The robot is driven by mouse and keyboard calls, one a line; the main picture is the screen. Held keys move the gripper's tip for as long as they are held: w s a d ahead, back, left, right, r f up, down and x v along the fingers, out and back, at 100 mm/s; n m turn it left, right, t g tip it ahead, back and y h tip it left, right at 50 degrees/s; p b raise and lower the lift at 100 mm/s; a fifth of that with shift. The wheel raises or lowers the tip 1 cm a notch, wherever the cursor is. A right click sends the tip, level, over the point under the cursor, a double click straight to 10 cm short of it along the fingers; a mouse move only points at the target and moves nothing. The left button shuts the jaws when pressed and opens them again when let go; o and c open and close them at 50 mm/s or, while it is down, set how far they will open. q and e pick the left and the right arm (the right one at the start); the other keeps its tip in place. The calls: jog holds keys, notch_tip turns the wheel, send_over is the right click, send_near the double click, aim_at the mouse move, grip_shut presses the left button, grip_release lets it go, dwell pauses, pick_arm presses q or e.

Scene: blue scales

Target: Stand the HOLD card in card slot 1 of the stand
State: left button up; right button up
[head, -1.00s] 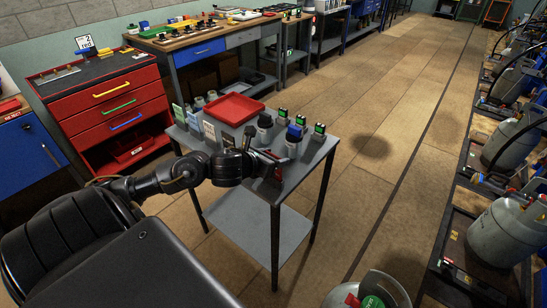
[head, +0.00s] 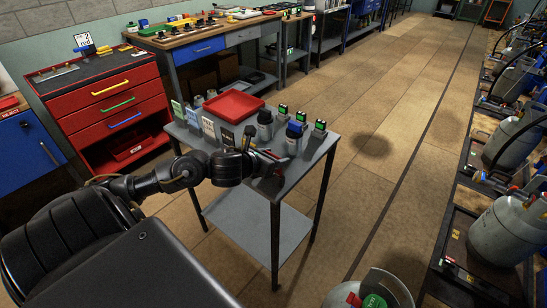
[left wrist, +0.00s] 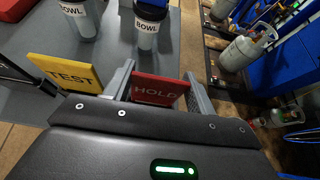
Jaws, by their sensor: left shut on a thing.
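The red HOLD card (left wrist: 158,91) is between the two fingers of my left gripper (left wrist: 160,88) in the left wrist view. The gripper is shut on it, and its lettering faces the camera. In the head view my left gripper (head: 272,164) is low over the front right part of the grey table (head: 296,173). A yellow TEST card (left wrist: 68,74) is to the left of the gripper in the left wrist view, apart from the HOLD card. I cannot make out the stand or slot 1; my arm covers part of that area. My right gripper is not in view.
Two dark-topped containers labelled BOWL (left wrist: 147,28) stand beyond the gripper. A red tray (head: 234,105), small devices with green faces (head: 320,127) and pale cards (head: 208,128) are on the table.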

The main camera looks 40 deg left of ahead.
pick_arm(q)
jog(key=o, duration=1.2)
jog(key=p+v, duration=0.4)
jog(key=v, duration=0.6)
jog(key=shift+s+r+p, duration=0.2)
jog(key=shift+s+p, duration=0.15)
jog(key=shift+p, duration=0.05)
